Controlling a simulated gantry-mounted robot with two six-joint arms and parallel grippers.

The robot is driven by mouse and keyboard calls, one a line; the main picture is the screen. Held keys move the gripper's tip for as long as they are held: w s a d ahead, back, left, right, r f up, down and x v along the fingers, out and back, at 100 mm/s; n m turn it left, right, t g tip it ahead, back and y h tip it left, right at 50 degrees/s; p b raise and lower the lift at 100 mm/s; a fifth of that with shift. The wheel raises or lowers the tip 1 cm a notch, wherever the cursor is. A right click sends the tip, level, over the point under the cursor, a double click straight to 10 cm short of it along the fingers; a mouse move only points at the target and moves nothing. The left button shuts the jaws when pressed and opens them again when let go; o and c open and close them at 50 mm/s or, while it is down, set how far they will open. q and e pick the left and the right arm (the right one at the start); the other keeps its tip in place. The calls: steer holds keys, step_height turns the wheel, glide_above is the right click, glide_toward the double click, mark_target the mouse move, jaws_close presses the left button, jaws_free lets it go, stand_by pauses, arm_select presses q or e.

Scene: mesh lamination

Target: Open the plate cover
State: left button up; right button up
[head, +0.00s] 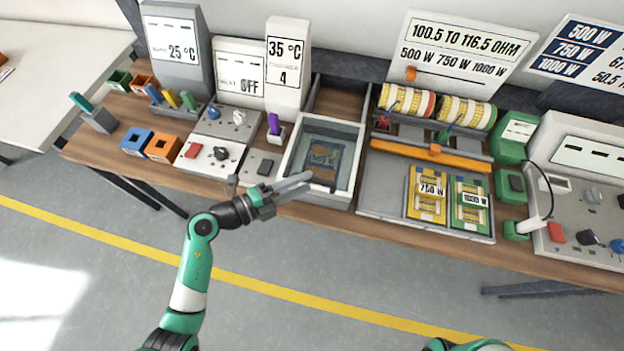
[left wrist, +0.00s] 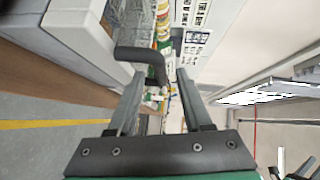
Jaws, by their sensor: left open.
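The plate cover appears to be the dark see-through lid (head: 338,134) on the pale grey box (head: 287,165) in the middle of the bench in the head view. It looks closed, with a brown part showing beneath. My left gripper (head: 308,182) is open at the front of this box. In the left wrist view, a black bent handle (left wrist: 150,56) stands out from a pale box (left wrist: 80,25). Its end reaches between the open fingers of my left gripper (left wrist: 160,76); I cannot tell whether they touch it. My right gripper is out of view.
A grey panel with a red switch (head: 193,151) and a black knob lies left of the box. A grey tray (head: 385,190) with yellow and green plates lies right. Display stands (head: 288,65) rise behind. The floor in front of the bench is clear.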

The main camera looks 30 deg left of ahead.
mark_target(312, 179)
arm_select(q)
steer(key=x, duration=0.3)
steer(key=shift+w+d+b, duration=0.1)
steer(key=shift+w+b, duration=0.05)
steer(key=shift+b, duration=0.15)
jaws_close()
stand_by(1.2)
